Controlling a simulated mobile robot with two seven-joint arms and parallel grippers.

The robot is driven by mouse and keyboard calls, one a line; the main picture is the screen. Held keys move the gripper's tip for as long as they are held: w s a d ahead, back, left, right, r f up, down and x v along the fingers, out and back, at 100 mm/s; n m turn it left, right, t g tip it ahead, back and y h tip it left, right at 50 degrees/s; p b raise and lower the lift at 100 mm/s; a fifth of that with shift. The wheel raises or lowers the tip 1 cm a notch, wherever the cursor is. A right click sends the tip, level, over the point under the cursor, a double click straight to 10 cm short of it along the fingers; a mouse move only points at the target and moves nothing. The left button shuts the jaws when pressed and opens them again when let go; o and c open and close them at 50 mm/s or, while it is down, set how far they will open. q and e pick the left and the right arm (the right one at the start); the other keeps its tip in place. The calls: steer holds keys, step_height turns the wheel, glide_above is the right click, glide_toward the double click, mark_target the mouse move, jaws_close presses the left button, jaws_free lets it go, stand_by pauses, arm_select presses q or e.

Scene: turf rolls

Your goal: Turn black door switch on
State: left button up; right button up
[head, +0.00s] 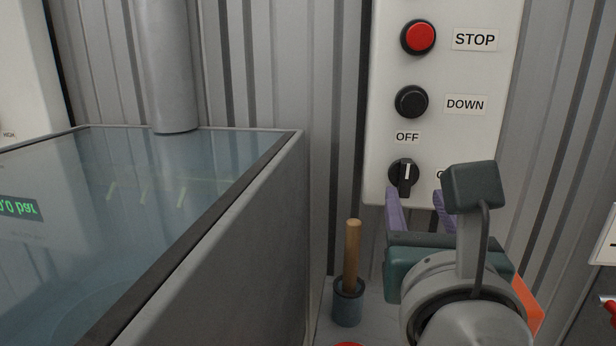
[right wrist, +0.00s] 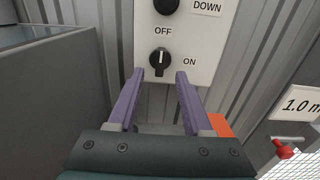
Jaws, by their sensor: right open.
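The black door switch (head: 404,176) is a rotary knob low on a white control panel (head: 383,60). Its white mark points up towards the OFF label (head: 407,137). In the right wrist view the switch (right wrist: 159,62) shows whole, with the ON label (right wrist: 189,62) to its right; in the head view my wrist hides most of that label. My right gripper (head: 419,201) is open and empty, its purple fingers pointing at the panel. In the right wrist view its fingertips (right wrist: 160,74) lie to either side of and slightly below the knob, apparently not touching it. My left gripper is not in view.
Above the switch are a black DOWN button (head: 411,102) and a red STOP button (head: 419,37). A glass-topped grey tank (head: 235,260) fills the left. A wooden-handled tool (head: 352,255) stands in a blue cup (head: 348,304) below the panel. Corrugated wall lies behind.

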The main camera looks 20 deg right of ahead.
mark_target(407, 173)
steer(key=x, duration=0.8)
steer(key=shift+w+d, duration=0.25)
steer(key=shift+d, duration=0.05)
jaws_close()
